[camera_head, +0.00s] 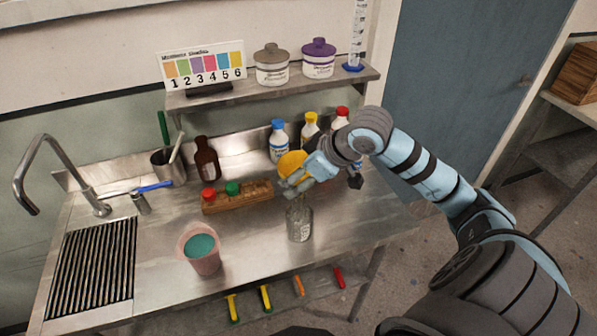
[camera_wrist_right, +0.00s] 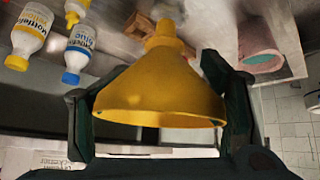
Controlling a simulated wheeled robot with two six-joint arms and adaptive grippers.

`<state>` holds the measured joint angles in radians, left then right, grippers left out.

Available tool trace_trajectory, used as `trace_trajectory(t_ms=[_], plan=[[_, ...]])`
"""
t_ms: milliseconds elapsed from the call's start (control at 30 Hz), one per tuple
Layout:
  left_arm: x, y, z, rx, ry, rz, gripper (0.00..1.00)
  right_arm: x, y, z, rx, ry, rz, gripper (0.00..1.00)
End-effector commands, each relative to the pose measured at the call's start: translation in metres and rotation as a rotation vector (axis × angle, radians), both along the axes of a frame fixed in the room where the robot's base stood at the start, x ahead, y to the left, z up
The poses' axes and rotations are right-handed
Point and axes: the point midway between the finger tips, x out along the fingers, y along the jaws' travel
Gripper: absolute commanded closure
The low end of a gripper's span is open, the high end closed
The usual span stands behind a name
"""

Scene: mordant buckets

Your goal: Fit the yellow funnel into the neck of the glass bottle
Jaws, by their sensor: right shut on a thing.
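The yellow funnel (camera_head: 291,163) is held in my right gripper (camera_head: 297,181), above and slightly behind the glass bottle in the picture. In the right wrist view the funnel (camera_wrist_right: 160,88) sits between the two dark fingers, its wide mouth towards the camera and its spout pointing away. The clear glass bottle (camera_head: 299,222) stands upright on the steel counter with a label on its front. The funnel is apart from the bottle. The bottle's neck is partly hard to see just under the gripper. My left gripper does not show.
A pink cup of teal liquid (camera_head: 201,257) stands left of the bottle. A wooden block with red and green caps (camera_head: 238,198), a brown bottle (camera_head: 206,160) and capped white bottles (camera_head: 278,141) stand behind. A sink tap (camera_head: 60,160) is at left. Counter right of the bottle is clear.

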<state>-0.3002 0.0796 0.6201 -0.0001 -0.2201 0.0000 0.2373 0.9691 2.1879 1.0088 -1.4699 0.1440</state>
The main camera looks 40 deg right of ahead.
Motion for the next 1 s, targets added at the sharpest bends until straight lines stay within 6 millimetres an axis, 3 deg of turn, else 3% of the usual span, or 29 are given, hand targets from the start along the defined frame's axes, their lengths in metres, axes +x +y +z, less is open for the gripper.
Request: trace_trajectory(t_ms=[1000], plan=[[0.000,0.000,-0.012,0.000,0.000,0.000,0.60,0.000,0.000,-0.026,0.000,0.000,0.000,0.75]])
